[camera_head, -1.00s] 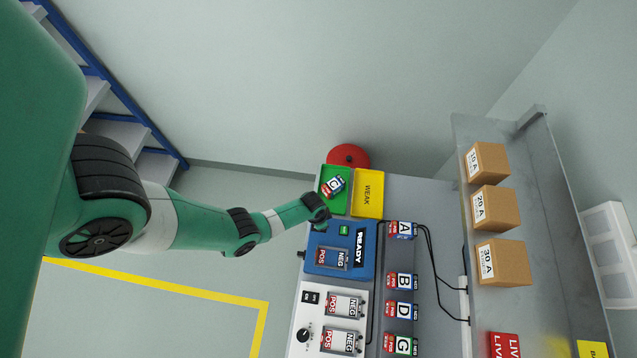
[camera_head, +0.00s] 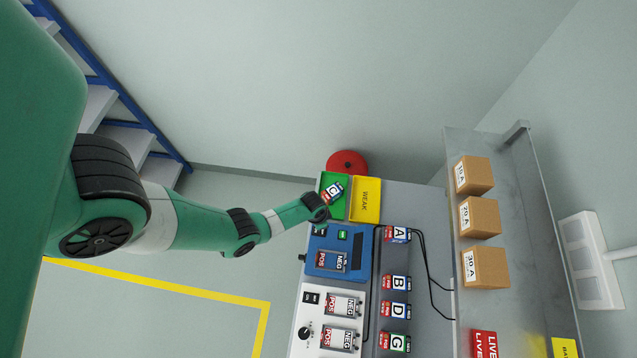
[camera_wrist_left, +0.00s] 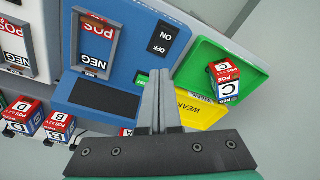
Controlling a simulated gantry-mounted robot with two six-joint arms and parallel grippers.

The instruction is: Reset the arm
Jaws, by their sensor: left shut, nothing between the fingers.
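My left gripper (camera_wrist_left: 160,108) is shut and empty in the left wrist view, its fingers together above the edge of the blue tester and the yellow tray. In the head view the left arm comes in from the left and its wrist (camera_head: 316,207) is beside the green tray (camera_head: 328,181). Battery C (camera_head: 333,193) lies in the green tray; it also shows in the left wrist view (camera_wrist_left: 225,80). The blue tester (camera_head: 357,246) has an empty POS/NEG slot (camera_head: 331,261), and its display is dark. My right gripper is out of view.
A yellow WEAK tray (camera_head: 367,200) adjoins the green one. Batteries A (camera_head: 398,234), B (camera_head: 396,283), D (camera_head: 397,311) and G (camera_head: 396,342) stand in a row. A white unit (camera_head: 312,325) has two slots. Boxes (camera_head: 481,220) sit on a shelf at right.

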